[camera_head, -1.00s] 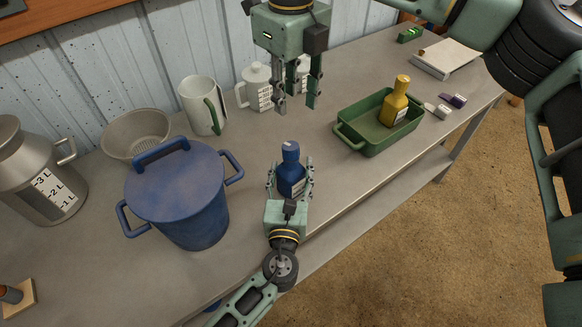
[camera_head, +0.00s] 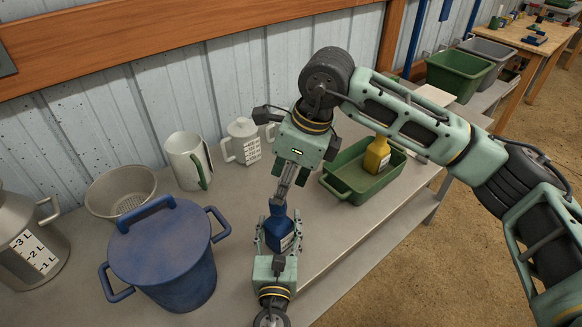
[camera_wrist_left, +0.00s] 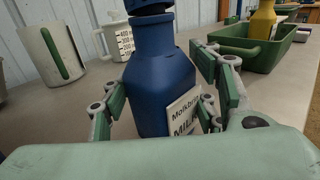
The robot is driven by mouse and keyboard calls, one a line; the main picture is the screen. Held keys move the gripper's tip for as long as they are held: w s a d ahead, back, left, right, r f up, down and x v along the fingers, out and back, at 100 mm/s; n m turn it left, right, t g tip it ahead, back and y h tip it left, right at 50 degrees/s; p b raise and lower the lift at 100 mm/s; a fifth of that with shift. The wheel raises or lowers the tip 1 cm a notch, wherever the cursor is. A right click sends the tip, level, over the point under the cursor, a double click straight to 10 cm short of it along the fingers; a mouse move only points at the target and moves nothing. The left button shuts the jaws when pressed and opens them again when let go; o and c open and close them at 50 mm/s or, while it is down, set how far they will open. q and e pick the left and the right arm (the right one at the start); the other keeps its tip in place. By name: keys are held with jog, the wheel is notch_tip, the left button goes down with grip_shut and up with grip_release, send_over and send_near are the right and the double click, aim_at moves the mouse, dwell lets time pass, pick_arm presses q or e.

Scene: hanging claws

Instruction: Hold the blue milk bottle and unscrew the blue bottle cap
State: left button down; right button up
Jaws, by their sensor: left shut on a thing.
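The blue milk bottle (camera_head: 281,230) stands upright on the grey workbench, with a white label on its side; it also shows large in the left wrist view (camera_wrist_left: 160,90). My left gripper (camera_head: 277,238) is shut on the bottle's body, one finger on each side. The blue cap (camera_head: 277,203) is on the bottle's neck, and its lower part shows at the top edge of the left wrist view (camera_wrist_left: 148,8). My right gripper (camera_head: 282,191) points down just above the cap. Its fingers overlap from this side, so their gap and any contact with the cap are unclear.
A blue lidded pot (camera_head: 165,262) stands left of the bottle. Behind are a colander (camera_head: 120,192), a white mug (camera_head: 187,161) and a measuring cup (camera_head: 243,142). A green tray (camera_head: 350,190) with a yellow bottle (camera_head: 376,155) is to the right.

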jog(key=x, duration=0.7)
jog(key=shift+c, duration=0.4)
jog(key=shift+a, duration=0.1)
grip_shut()
dwell(0.3)
